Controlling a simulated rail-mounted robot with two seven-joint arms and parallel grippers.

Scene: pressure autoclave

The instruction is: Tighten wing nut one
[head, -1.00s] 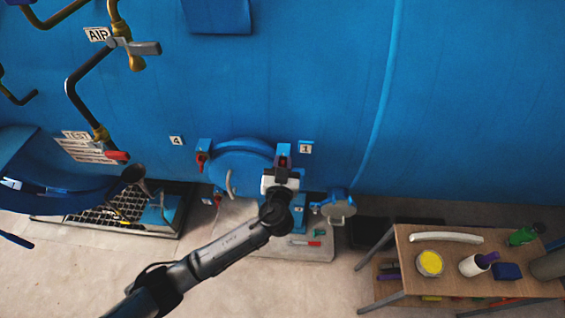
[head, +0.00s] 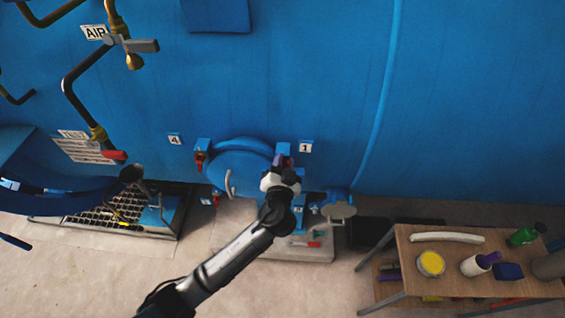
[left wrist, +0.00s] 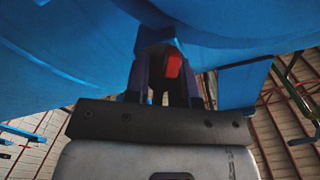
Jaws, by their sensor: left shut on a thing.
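Wing nut one, a red piece (left wrist: 173,66), shows between my fingers in the left wrist view, under a blue lug. My left gripper (head: 280,161) is shut on it, at the right side of the round blue door (head: 242,165), beside the label 1 (head: 305,147). In the left wrist view the dark fingers (left wrist: 166,82) stand on both sides of the red piece. In the head view my gripper and wrist hide most of the nut. My right gripper is not in view.
Another red wing nut (head: 199,160) sits at the door's left side, near the label 4 (head: 175,139). A wooden table (head: 408,262) with several items stands at the lower right.

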